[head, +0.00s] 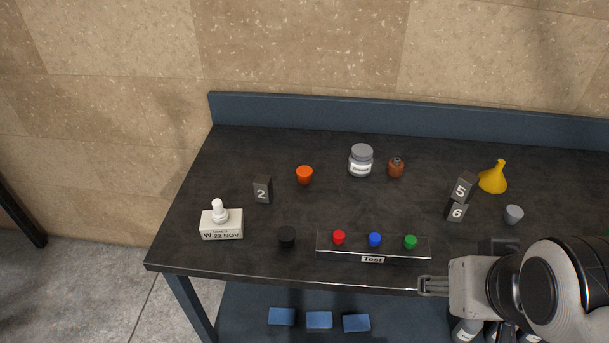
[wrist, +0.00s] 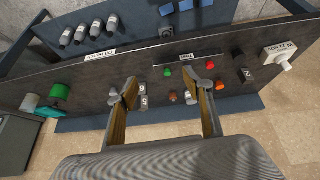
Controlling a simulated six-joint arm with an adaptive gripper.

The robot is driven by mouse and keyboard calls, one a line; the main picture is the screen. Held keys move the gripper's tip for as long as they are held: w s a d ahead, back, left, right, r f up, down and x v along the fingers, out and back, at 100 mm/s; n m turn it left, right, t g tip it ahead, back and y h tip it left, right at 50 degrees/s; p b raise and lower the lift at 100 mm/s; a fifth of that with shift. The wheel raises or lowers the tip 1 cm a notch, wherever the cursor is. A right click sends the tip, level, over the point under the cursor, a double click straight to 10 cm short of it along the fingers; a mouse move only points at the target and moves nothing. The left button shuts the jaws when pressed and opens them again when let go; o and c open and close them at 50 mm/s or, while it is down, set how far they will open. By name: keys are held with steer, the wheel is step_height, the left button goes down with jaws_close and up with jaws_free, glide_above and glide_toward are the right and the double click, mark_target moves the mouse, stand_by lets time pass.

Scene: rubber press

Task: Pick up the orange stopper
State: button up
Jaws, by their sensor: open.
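The orange stopper (head: 304,175) stands on the dark tabletop, left of the middle, between a block marked 2 and a grey-lidded jar. In the wrist view, the orange stopper (wrist: 220,87) shows just right of the right finger. My gripper (head: 433,286) is at the table's front edge, well to the right and in front of the stopper. In the wrist view my gripper (wrist: 168,90) has its fingers wide apart with nothing between them.
A Test rack (head: 326,251) with red, blue and green pieces stands at the front. A black stopper (head: 287,236), jar (head: 361,162), brown bottle (head: 396,168), marked block 2 (head: 262,190), blocks 5 and 6 (head: 456,210), and yellow funnel (head: 494,178) stand around. A raised back edge (head: 400,115) borders the table.

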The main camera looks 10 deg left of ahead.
steer(key=w+d+r+n+t+h, duration=0.1)
steer(key=w, duration=0.8)
steer(key=w+d+r+t, duration=0.2)
steer(key=w, duration=0.6)
steer(key=w+a+f+n+t+y, duration=0.1)
steer(key=w+a+n, duration=0.1)
steer(key=w, duration=0.6)
steer(key=w+a+f+n+t+y, duration=0.1)
steer(key=w+a+f, duration=0.1)
steer(key=w, duration=0.6)
steer(key=w+a+f+n+y, duration=0.3)
steer(key=w+a+f+y, duration=0.1)
steer(key=w+a+f, duration=0.35)
steer(key=n+g+y, duration=0.2)
steer(key=n+y, duration=0.1)
steer(key=y, duration=0.3)
glide_toward(310, 174)
steer(key=shift+w+a, duration=0.25)
steer(key=shift+w, duration=0.35)
steer(key=shift+w+a, duration=0.25)
steer(key=shift+w, duration=0.35)
steer(key=shift+s+a+f+g, duration=0.2)
steer(key=shift+a+f+g, duration=0.1)
steer(key=shift+f, duration=0.1)
steer(key=shift+a, duration=0.1)
steer(key=shift+x, duration=1.2)
